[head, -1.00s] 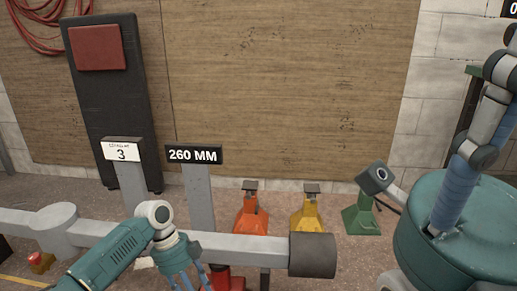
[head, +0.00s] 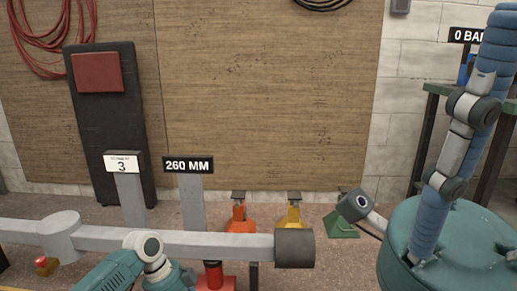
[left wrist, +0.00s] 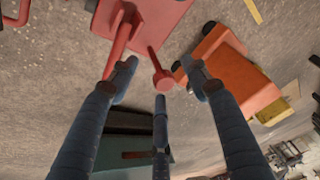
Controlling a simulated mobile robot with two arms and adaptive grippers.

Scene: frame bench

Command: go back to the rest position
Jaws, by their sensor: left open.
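My left arm (head: 140,262) comes in at the bottom of the head view, in front of the grey horizontal tube (head: 200,242). Its gripper lies below that picture's edge. In the left wrist view my left gripper (left wrist: 160,82) has its three blue fingers spread, with nothing held between them. A red stand (left wrist: 135,20) with a red knob shows beyond the fingertips, and an orange stand (left wrist: 235,72) lies to their right; I cannot tell the exact gap.
Orange (head: 238,215) and yellow (head: 292,216) stands sit behind the tube's dark end (head: 295,248). The 260 MM sign (head: 188,165) and number 3 sign (head: 122,163) rise behind the tube.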

